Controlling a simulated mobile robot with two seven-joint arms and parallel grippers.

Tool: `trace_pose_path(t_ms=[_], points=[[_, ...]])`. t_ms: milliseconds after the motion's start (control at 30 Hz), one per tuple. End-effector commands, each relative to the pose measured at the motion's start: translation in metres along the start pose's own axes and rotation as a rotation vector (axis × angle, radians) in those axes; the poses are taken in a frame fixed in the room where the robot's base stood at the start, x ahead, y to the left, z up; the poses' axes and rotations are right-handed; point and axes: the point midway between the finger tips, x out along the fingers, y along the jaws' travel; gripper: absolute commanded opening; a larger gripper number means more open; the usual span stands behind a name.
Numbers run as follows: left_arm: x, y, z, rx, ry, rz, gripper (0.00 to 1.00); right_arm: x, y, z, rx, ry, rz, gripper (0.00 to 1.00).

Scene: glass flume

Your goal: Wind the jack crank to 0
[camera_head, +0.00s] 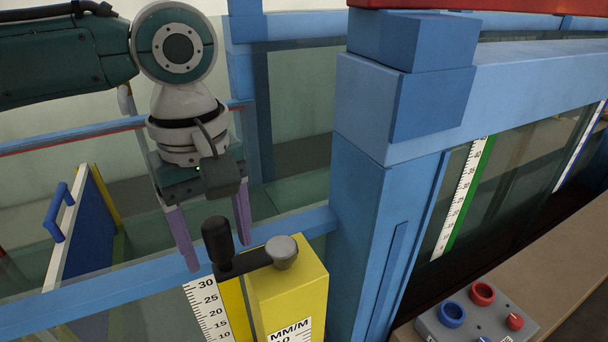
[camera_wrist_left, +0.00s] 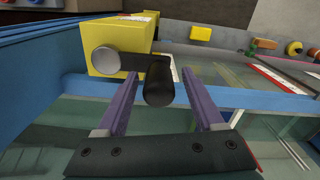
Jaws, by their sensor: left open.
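The jack crank has a dark arm (camera_head: 246,262) with an upright black knob (camera_head: 217,243) at its left end and a grey hub (camera_head: 282,251) on top of a yellow jack housing (camera_head: 295,290). In the left wrist view the black knob (camera_wrist_left: 158,82) appears between the purple fingers, near their tips. My left gripper (camera_head: 219,256) is open, pointing down, with a finger on either side of the knob and visible gaps. A white scale (camera_head: 208,312) marked from 30 downward is beside the housing. My right gripper is not in view.
A blue post (camera_head: 375,220) stands just right of the jack. A blue rail (camera_head: 100,290) runs left of it. A grey control box (camera_head: 475,318) with red and blue parts sits at lower right. A white panel with a blue handle (camera_head: 57,211) is at left.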

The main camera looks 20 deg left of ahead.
Motion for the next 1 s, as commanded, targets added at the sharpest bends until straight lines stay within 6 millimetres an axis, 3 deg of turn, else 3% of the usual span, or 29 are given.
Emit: trace_pose_path(t_ms=[67, 667, 1000], points=[[-0.0002, 0.0001, 0.0001, 0.000, 0.000, 0.000, 0.68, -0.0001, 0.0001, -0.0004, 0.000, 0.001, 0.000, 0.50], [-0.0007, 0.0001, 0.0001, 0.000, -0.001, 0.000, 0.01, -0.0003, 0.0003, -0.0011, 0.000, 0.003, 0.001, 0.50], [-0.0009, 0.0000, 0.0001, 0.000, -0.001, 0.000, 0.00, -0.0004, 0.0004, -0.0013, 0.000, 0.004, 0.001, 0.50]])
